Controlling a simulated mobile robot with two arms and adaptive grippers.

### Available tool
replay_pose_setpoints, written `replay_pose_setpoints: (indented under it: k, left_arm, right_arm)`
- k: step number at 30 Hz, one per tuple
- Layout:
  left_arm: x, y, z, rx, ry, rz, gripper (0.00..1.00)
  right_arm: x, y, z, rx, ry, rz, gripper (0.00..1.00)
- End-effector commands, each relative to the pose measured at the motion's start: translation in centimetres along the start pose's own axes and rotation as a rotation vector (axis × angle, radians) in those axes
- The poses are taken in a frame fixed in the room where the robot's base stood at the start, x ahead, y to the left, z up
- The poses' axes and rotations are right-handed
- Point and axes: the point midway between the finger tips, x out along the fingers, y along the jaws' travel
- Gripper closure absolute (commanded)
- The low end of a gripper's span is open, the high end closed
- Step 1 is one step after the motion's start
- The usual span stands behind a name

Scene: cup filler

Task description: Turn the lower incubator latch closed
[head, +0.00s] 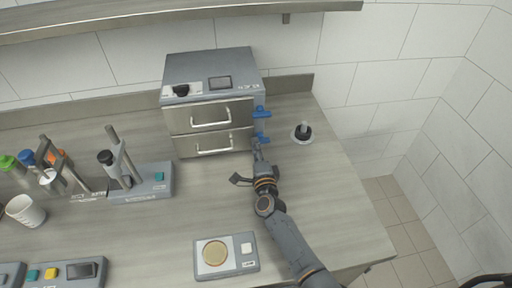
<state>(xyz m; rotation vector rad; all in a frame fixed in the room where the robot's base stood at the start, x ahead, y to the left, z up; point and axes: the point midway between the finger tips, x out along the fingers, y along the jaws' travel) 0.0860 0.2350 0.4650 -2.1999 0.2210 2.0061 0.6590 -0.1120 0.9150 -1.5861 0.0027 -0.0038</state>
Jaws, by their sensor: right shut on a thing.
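The incubator (210,83) is a grey box with two steel drawers, each with a bar handle, at the back of the bench. The upper blue latch (259,111) is on its right side. The lower blue latch (262,138) is below it, near the bench top. My right gripper (257,148) reaches up from the front and is shut at the lower latch. The fingertips are small and partly hide the latch, so its exact angle is hard to tell. Both drawers look shut. My left gripper is not in view.
A scale with a tan dish (216,253) is at the front. Stands with tubes (138,184), a white cup (25,211) and a button panel (66,272) are at left. A shelf (150,15) hangs above.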

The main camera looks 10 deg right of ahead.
Motion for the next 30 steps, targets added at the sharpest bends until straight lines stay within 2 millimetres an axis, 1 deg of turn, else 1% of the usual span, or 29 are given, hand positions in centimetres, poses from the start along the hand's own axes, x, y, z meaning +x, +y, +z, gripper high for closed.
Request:
replay_pose_setpoints:
  k: [2,3,5,6,15,19,23,30]
  left_arm:
    - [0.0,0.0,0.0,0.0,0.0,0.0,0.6]
    - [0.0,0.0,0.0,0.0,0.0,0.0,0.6]
    - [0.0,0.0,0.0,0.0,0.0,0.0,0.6]
    - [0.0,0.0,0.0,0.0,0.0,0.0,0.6]
    - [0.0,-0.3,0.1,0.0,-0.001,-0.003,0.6]
    - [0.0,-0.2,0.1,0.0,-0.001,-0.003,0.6]
    - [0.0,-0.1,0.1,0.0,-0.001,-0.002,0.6]
    - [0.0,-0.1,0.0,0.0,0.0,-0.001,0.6]
  right_arm:
    - [-0.1,0.2,0.0,-0.003,-0.001,0.004,1.0]
    - [-0.1,0.2,0.0,-0.003,-0.001,0.004,0.86]
    - [-0.1,0.2,0.0,-0.003,-0.001,0.004,0.74]
    - [-0.1,0.2,0.0,-0.002,-0.001,0.004,0.65]
    - [-0.1,0.1,0.0,0.0,-0.001,0.002,0.65]
    - [-0.8,0.2,0.0,0.001,-0.001,0.002,0.65]
    - [-2.7,0.2,0.0,0.001,0.0,0.004,0.65]
    - [-7.7,0.2,0.0,0.001,0.0,0.005,0.65]
